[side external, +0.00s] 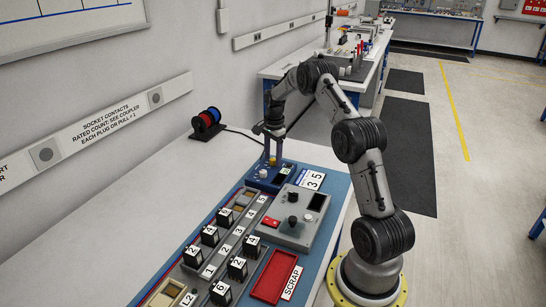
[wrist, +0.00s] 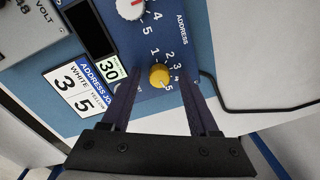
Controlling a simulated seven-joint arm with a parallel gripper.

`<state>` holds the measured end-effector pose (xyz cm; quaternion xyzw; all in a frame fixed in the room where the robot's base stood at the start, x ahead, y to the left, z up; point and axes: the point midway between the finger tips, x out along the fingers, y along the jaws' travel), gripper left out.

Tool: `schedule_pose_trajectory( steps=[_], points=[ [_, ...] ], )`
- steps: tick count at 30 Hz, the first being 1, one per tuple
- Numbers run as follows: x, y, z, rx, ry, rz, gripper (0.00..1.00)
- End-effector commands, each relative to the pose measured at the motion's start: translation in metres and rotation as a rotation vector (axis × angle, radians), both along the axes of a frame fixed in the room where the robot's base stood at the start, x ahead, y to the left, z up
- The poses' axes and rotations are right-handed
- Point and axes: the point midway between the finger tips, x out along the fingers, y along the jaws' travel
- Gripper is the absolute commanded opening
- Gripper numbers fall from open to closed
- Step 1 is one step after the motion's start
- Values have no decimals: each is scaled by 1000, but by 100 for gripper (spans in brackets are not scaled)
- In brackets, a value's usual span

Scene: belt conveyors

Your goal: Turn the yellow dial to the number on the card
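The yellow dial (wrist: 159,74) sits on the blue address unit (wrist: 205,40), with the numbers 1 to 5 printed around its right side. I cannot tell for sure which number its pointer faces. The card (wrist: 78,90) lies beside the unit and reads white 3, yellow 5; it also shows in the side view (side external: 313,179). My gripper (wrist: 163,82) is open, its two fingers on either side of the yellow dial with gaps visible. In the side view my gripper (side external: 273,155) points down over the blue unit (side external: 262,180).
A grey control box (side external: 290,228) with a black knob, a rail of numbered black modules (side external: 236,268) and a red scrap tray (side external: 262,292) stand nearer.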

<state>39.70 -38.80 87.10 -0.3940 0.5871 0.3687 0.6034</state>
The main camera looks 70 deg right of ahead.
Motion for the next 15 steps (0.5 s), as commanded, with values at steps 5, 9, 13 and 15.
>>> schedule_pose_trajectory(
  steps=[5, 9, 13, 15],
  points=[
    [0, 0, -1, 1, 2, 1, 63],
    [0, 0, 0, 0, 1, 1, 63],
    [0, 0, 11, -1, 0, 1, 63],
    [-1, 0, 22, -2, -1, 1, 63]
  ],
)
